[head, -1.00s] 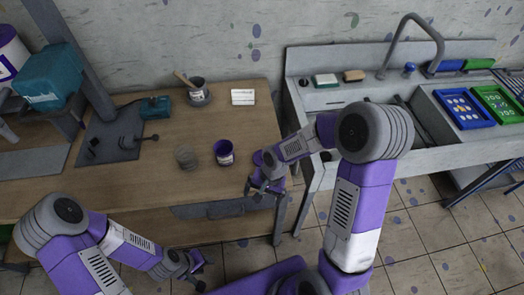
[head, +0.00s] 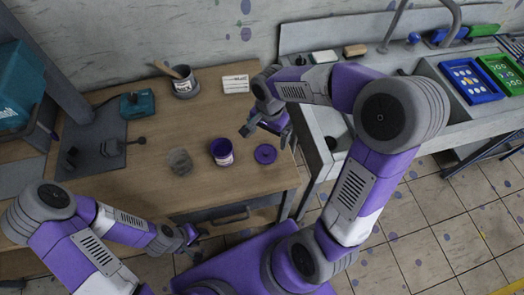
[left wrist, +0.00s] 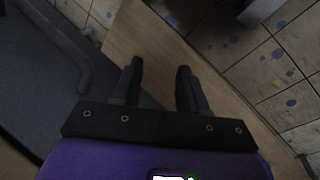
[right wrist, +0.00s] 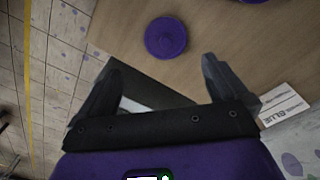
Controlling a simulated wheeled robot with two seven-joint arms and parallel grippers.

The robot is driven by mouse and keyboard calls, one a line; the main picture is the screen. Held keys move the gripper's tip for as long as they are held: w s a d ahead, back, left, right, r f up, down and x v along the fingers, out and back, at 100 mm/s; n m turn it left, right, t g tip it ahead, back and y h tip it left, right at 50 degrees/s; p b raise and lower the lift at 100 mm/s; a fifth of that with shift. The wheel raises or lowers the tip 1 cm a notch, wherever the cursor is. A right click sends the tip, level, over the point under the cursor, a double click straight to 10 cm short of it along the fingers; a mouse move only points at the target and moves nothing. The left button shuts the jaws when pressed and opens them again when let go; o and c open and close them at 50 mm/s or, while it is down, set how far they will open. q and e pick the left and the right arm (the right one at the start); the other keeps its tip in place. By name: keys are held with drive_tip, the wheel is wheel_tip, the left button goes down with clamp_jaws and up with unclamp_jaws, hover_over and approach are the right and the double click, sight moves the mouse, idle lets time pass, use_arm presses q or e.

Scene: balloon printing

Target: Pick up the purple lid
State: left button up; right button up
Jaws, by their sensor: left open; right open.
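The round purple lid (head: 265,154) lies flat on the wooden table near its right front corner. It also shows in the right wrist view (right wrist: 166,37), beyond and between the fingertips. My right gripper (head: 264,133) is open and empty above the table, just behind the lid and apart from it. In the right wrist view its two fingers (right wrist: 160,75) are spread wide. My left gripper (head: 203,238) is open and empty in front of the table's front edge. In the left wrist view its fingers (left wrist: 160,70) are parted with nothing between them.
A purple open can (head: 222,152) stands left of the lid, and a greyish clear cup (head: 180,162) left of that. A grey can with a brush (head: 184,82) and a white label card (head: 236,84) are at the back. The sink unit (head: 322,130) borders the table on the right.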

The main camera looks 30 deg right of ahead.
sight(266, 151)
drive_tip(key=f+b, duration=0.2)
drive_tip(key=f, duration=0.1)
drive_tip(key=shift+w+f, duration=0.15)
drive_tip(key=shift+w, duration=0.25)
wheel_tip(266, 151, down, 7)
drive_tip(key=shift+w+f+b, duration=0.1)
drive_tip(key=shift+f+b, duration=0.05)
drive_tip(key=shift+b, duration=0.9)
use_arm(q)
drive_tip(key=f, duration=0.5)
drive_tip(key=shift+w, duration=0.35)
use_arm(e)
drive_tip(key=shift+c, duration=0.5)
drive_tip(key=c, duration=0.8)
